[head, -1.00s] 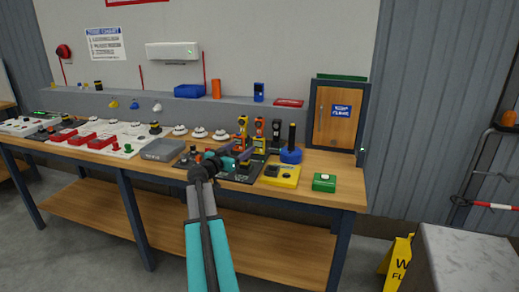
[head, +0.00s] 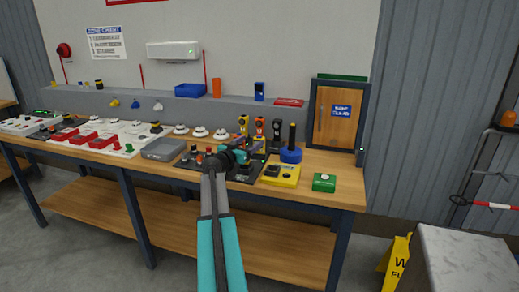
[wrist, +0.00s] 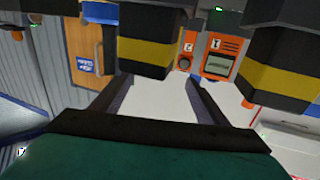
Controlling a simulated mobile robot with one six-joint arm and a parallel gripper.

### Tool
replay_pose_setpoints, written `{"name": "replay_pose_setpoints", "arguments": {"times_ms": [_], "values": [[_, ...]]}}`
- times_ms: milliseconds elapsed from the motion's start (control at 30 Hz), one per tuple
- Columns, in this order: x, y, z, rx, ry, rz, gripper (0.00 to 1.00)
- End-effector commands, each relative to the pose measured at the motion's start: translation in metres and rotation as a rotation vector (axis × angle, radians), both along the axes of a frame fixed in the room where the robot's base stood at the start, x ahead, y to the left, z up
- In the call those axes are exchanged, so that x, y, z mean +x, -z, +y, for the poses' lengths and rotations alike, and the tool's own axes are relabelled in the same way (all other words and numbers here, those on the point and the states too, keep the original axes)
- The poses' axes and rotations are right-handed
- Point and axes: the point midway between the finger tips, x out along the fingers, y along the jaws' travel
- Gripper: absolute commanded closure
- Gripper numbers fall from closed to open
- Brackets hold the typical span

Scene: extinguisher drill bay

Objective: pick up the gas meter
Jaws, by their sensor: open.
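Several upright handheld devices stand on the bench in the head view. An orange one (head: 259,125), a yellow one (head: 243,123) and a dark one (head: 277,128) are side by side; which is the gas meter I cannot tell for sure there. In the wrist view, which looks upside down, an orange unit with a grey screen (wrist: 218,66) looks like a meter. It shows between two black blocks with yellow bands, one left (wrist: 147,52) and one right (wrist: 280,68). My gripper (head: 247,153) is open and empty at the devices' front; its fingers also show in the wrist view (wrist: 160,80).
A yellow box (head: 281,175), a green box (head: 324,182) and a blue round base with a black post (head: 291,155) stand to the right. A grey case (head: 163,149) is to the left. A wooden-door cabinet (head: 337,115) stands behind right.

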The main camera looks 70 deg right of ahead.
Motion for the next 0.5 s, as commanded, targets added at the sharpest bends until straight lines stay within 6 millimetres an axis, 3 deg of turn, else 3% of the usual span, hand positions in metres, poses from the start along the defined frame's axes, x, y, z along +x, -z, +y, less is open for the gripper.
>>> {"name": "replay_pose_setpoints", "arguments": {"times_ms": [233, 500], "values": [[-0.001, -0.001, -0.008, 0.001, 0.001, 0.000, 0.32], [-0.007, -0.001, -0.035, 0.001, 0.003, 0.001, 0.32]]}}
